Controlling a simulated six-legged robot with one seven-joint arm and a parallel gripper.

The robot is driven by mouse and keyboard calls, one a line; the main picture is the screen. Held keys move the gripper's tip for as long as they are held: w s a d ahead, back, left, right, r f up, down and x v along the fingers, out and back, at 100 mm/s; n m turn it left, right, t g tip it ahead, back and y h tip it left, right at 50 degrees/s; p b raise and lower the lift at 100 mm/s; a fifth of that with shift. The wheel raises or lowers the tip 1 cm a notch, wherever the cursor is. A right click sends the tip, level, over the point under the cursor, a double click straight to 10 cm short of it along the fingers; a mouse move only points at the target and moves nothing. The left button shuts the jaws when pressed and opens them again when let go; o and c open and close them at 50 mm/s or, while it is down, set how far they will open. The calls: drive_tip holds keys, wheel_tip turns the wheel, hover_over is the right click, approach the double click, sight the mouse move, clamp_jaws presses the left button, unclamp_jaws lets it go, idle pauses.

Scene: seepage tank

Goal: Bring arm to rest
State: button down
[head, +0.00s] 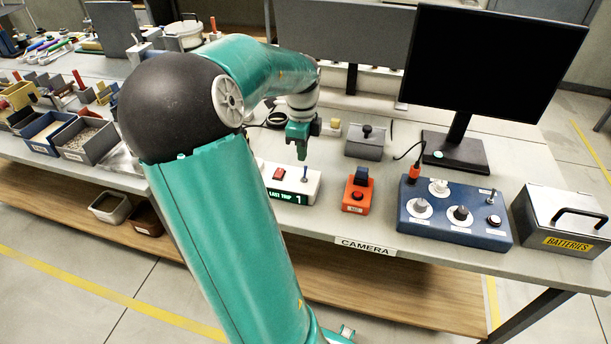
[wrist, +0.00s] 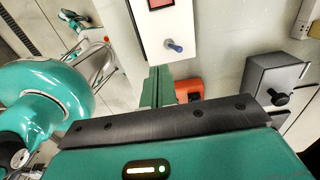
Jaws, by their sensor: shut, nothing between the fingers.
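My gripper (head: 301,150) hangs from my bent teal arm above the bench, in the middle of the head view. Its green fingers are shut with nothing between them. In the wrist view the shut fingers (wrist: 158,88) point toward the white switch box. That white box (head: 290,184) has a red button, a toggle switch and a green display reading "LAST TRIP 1". It lies just below and in front of the gripper in the head view, and its blue-tipped toggle shows in the wrist view (wrist: 173,45). I cannot tell the exact gap between fingers and box.
An orange box (head: 357,194), a blue knob panel (head: 455,212), a grey lever box (head: 367,144) and a batteries case (head: 560,220) stand right of the gripper. A black monitor (head: 490,60) rises behind them. Several bins (head: 88,140) stand at left. The bench's front edge bears a CAMERA label (head: 365,246).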

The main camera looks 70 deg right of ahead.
idle(0.4)
drive_tip(key=w+a+r+n+t, duration=0.1)
drive_tip(key=w+a+r+n, duration=0.1)
drive_tip(key=w+a+n, duration=0.45)
drive_tip(key=w+a+r+n+t+y, duration=0.1)
drive_tip(key=a+n, duration=0.3)
drive_tip(key=a, duration=0.5)
drive_tip(key=w+a+r+n+t, duration=0.1)
drive_tip(key=w+a+r+n, duration=0.1)
drive_tip(key=w+a+n, duration=0.35)
drive_tip(key=s+a+r+n+t, duration=0.1)
drive_tip(key=s+a+r+n, duration=0.1)
drive_tip(key=a+n, duration=0.7)
drive_tip(key=s+a+r+n+t+h, duration=0.1)
drive_tip(key=s+a+n, duration=0.3)
drive_tip(key=a+n, duration=0.5)
drive_tip(key=a, duration=0.5)
drive_tip(key=shift+s+a+r+t, duration=0.3)
drive_tip(key=shift+a+r, duration=0.1)
drive_tip(key=shift+d, duration=0.15)
